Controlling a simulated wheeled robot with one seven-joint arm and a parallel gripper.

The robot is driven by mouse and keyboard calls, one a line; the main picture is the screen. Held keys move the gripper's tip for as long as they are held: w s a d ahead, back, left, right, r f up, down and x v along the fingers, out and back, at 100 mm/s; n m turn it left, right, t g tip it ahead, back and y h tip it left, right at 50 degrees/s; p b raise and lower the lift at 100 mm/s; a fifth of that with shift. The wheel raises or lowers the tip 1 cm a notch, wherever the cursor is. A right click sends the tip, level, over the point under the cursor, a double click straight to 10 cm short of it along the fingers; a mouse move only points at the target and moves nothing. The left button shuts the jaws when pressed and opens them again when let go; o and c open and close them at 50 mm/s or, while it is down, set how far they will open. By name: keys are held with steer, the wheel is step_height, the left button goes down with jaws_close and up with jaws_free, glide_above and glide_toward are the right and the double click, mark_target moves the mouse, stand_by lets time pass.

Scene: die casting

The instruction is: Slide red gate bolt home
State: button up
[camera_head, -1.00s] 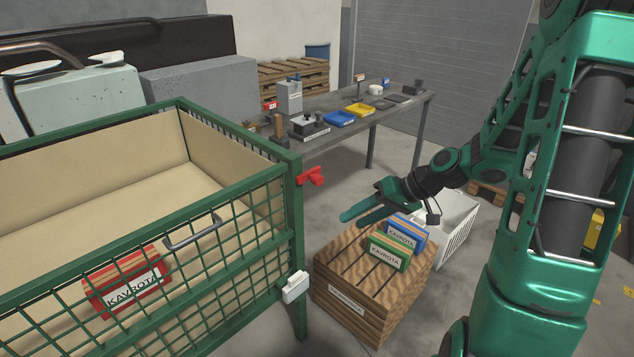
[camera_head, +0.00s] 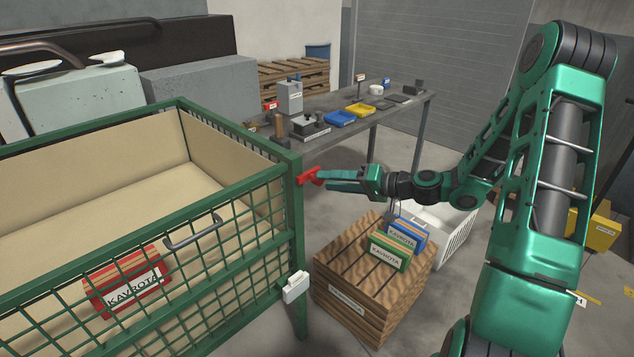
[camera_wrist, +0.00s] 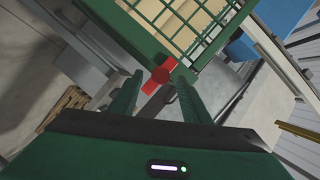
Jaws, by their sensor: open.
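The red gate bolt (camera_head: 309,176) sits on the right corner post of the green mesh cage (camera_head: 290,160). It also shows in the wrist view (camera_wrist: 163,73), at the cage corner between my fingertips. My gripper (camera_head: 328,179) is open, pointing left, with its fingertips at or just short of the bolt's handle. In the wrist view my gripper (camera_wrist: 157,88) has one finger on each side of the bolt. I cannot tell whether either finger touches it. The cage's mesh gate, with a grey handle (camera_head: 193,232), faces the front.
A wooden crate (camera_head: 350,290) with blue and green boxes stands below my arm. A white basket (camera_head: 455,228) is behind it. A workbench (camera_head: 400,110) with trays and tools stands behind the bolt. A white latch box (camera_head: 296,287) is lower on the cage post.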

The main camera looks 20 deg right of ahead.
mark_target(322, 181)
steer(key=shift+x, duration=2.3)
steer(key=shift+s, duration=0.1)
steer(key=c, duration=0.8)
steer(key=shift+d, duration=0.1)
jaws_close()
